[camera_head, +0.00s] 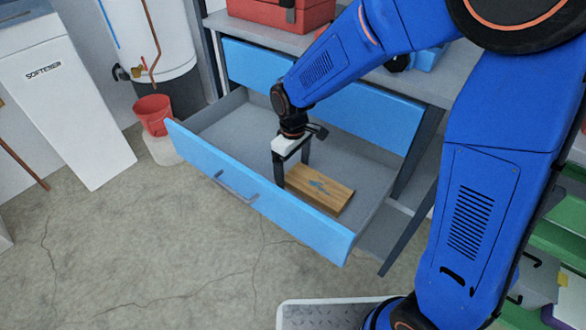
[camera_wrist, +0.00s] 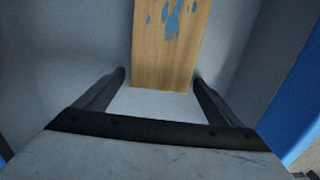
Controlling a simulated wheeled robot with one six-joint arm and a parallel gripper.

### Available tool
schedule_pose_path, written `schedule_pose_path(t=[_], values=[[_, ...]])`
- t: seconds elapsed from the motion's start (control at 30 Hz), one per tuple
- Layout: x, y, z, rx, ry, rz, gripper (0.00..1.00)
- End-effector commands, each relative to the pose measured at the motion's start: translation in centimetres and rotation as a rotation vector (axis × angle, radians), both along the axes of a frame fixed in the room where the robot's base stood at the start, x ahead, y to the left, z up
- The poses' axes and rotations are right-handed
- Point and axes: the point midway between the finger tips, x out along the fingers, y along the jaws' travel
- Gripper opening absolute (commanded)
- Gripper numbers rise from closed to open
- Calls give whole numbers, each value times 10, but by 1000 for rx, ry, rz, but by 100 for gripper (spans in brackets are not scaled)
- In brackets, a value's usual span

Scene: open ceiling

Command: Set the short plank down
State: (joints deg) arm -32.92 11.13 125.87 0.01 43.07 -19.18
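The short plank (camera_head: 327,194) is light wood with blue paint marks. It lies flat on the floor of the open drawer (camera_head: 226,112), near the drawer's front panel. In the wrist view the plank (camera_wrist: 168,55) extends away from my gripper, its near end close to the fingertips. My gripper (camera_head: 293,174) points down into the drawer at the plank's left end. Its fingers are apart and look open in the wrist view (camera_wrist: 159,78). The left finger stands clear of the plank; the right fingertip is very close to its edge, and I cannot tell whether it touches.
The blue drawer front (camera_head: 255,190) and side walls surround my gripper. A closed blue drawer (camera_head: 375,110) is behind, under a worktop with a red toolbox (camera_head: 283,12). A red bucket (camera_head: 153,114) stands at left. The drawer's left part is empty.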

Motion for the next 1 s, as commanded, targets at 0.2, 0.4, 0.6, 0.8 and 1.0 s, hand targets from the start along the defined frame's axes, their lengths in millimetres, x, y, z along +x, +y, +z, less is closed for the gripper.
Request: schedule_pose_path(t=[0.2,0.4,0.6,0.8,1.0], values=[[0,0,7,0,0,0,89],[1,0,37,3,-3,0,89],[1,0,77,3,-3,0,89],[1,0,107,1,-2,0,89],[0,0,120,0,0,0,89]])
